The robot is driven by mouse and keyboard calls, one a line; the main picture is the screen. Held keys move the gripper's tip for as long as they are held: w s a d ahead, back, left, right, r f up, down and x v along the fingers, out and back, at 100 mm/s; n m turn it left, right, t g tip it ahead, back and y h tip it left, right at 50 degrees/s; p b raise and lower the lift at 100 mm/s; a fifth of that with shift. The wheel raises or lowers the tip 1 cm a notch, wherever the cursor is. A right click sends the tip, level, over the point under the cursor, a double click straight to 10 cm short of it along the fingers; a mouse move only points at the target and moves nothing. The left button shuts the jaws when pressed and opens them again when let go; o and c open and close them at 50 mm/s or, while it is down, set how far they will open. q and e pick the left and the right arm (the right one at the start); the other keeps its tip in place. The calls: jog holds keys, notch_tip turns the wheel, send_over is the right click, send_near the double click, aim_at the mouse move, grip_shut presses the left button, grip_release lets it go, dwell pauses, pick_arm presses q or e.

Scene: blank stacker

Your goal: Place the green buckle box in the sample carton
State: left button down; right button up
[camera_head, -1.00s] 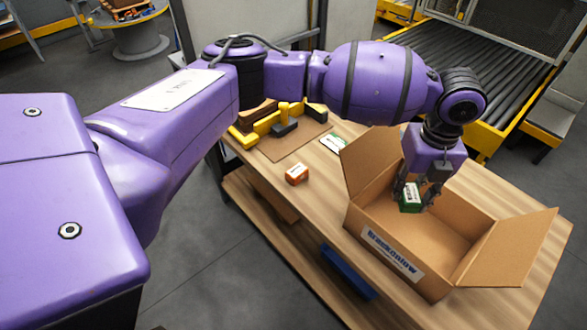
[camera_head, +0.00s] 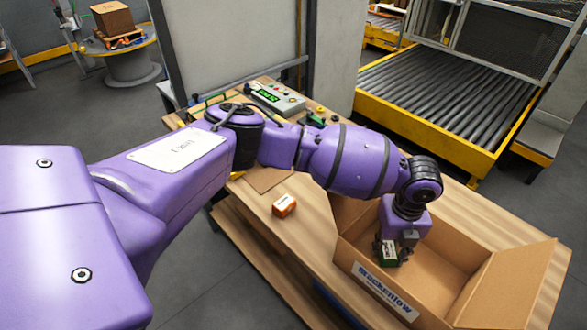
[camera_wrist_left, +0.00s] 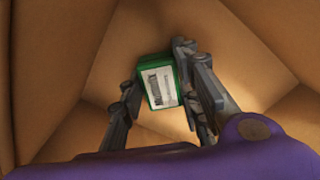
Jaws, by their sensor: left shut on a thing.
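The green buckle box (camera_head: 389,254) has a white label and is held by my left gripper (camera_head: 389,251). The gripper points down inside the open sample carton (camera_head: 448,262), near its left end. In the left wrist view the green box (camera_wrist_left: 159,86) sits between the two dark fingers of the gripper (camera_wrist_left: 160,88), with the brown carton walls (camera_wrist_left: 60,60) all around. I cannot tell whether the box touches the carton floor. The carton carries a "Brackenlow" label and its end flaps stand open. My right gripper is not in view.
A small orange box (camera_head: 284,206) lies on the wooden table (camera_head: 310,240) left of the carton. A grey control panel (camera_head: 275,97) with a green display stands at the table's back. A roller conveyor (camera_head: 450,100) is behind the table.

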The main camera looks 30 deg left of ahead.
aim_at(389, 247)
pick_arm(q)
jog(key=shift+f, duration=0.2)
jog(key=c, duration=1.3)
grip_release()
jog(key=shift+r, duration=0.1)
notch_tip(389, 247, up, 12)
jog(key=shift+r, duration=0.2)
